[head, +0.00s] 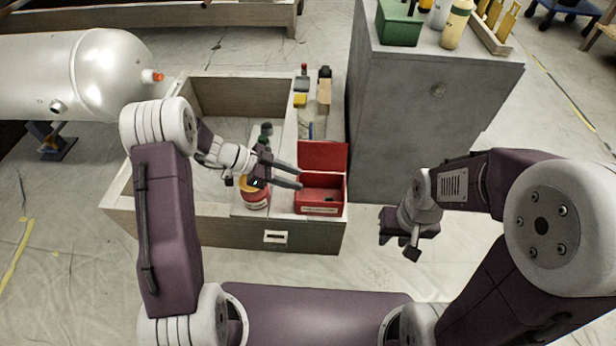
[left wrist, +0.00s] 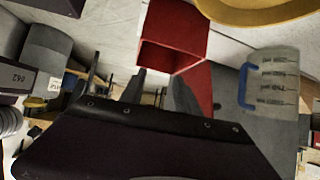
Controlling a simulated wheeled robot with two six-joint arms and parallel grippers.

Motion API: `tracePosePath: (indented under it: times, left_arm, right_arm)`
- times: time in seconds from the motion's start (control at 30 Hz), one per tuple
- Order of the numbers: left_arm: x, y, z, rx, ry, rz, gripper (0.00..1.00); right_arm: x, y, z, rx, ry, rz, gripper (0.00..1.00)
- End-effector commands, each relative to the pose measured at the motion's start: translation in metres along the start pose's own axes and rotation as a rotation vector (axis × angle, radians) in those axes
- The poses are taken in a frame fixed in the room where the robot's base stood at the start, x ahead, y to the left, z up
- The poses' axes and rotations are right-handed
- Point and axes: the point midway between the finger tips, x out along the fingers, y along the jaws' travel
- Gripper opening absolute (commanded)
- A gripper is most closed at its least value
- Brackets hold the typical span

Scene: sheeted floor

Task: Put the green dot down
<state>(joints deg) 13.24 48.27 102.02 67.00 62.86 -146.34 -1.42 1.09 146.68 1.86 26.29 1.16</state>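I cannot make out a clear green dot in either view. A small dark green object (head: 265,140) stands in the drawer behind my left gripper, partly hidden by it. My left gripper (head: 299,178) reaches over the drawer's front part, beside an open red box (head: 320,209). Its two fingers are apart with nothing seen between them. In the left wrist view the fingers (left wrist: 158,88) are also apart, with the red box (left wrist: 172,30) beyond them. My right gripper (head: 399,246) hangs over the floor right of the drawer, its fingers apart and empty.
A grey cabinet (head: 420,120) stands on the right, with a green box (head: 399,26) on top. A white tank (head: 80,75) is at left.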

Motion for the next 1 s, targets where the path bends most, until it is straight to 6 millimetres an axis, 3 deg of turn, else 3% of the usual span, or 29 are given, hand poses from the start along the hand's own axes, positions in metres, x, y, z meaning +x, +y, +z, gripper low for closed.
tracePosePath:
  times: [0.37,0.47,0.57,0.7,0.8,1.0]
  left_arm:
    - [-0.006,0.005,0.0,-0.029,-0.019,0.011,0.38]
    - [-0.01,0.031,0.002,-0.191,-0.128,0.055,0.38]
    - [-0.024,0.074,0.012,-0.464,-0.341,0.058,0.38]
    - [-0.057,0.123,0.031,-0.827,-0.621,-0.122,0.38]
    - [-0.082,0.145,0.041,-1.021,-0.727,-0.335,0.38]
    - [-0.111,0.162,0.049,-1.236,-0.717,-0.669,0.38]
  right_arm:
    - [-0.002,0.0,0.0,0.0,0.0,0.0,0.31]
    - [-0.002,0.0,0.0,0.0,0.0,0.0,0.31]
    - [-0.002,0.0,0.0,0.0,0.0,0.0,0.31]
    - [-0.002,0.0,0.0,0.0,0.0,0.0,0.31]
    - [-0.002,0.0,0.0,0.0,0.0,0.0,0.31]
    - [-0.002,0.0,0.0,0.0,0.0,0.0,0.31]
